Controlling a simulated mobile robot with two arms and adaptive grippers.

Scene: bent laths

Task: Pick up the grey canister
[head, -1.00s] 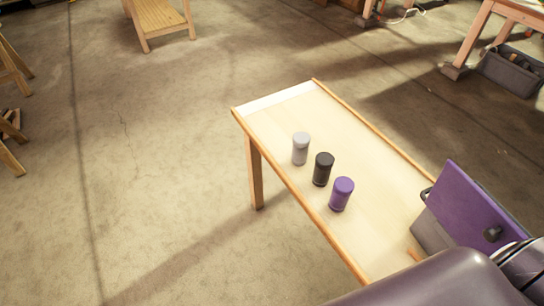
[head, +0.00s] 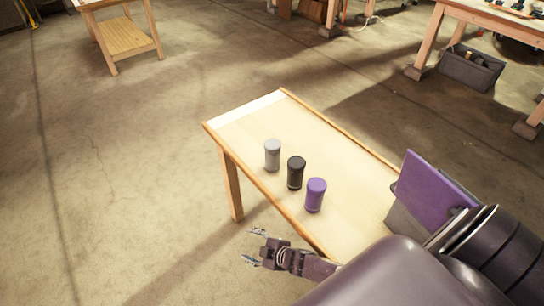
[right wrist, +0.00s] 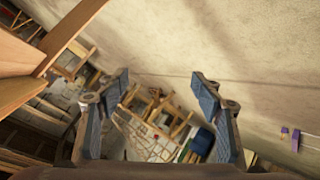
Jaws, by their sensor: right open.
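The grey canister (head: 272,155) stands upright on the light wooden table (head: 245,125), the farthest of a row of three in the head view. A black canister (head: 296,173) and a purple canister (head: 315,195) stand nearer to me in the same row. My right gripper (head: 253,247) is open and empty, off the table's left long edge, nearer to me than the canisters. Its spread fingers show in the right wrist view (right wrist: 160,105) with nothing between them. No canister shows in that view. My left gripper is not in view.
A purple panel (head: 435,195) with a grey box stands at the table's right end, close to my arm. A raised wooden rim runs along the table's long edges. The table's far end is clear. Other wooden tables (head: 125,38) stand well away across the floor.

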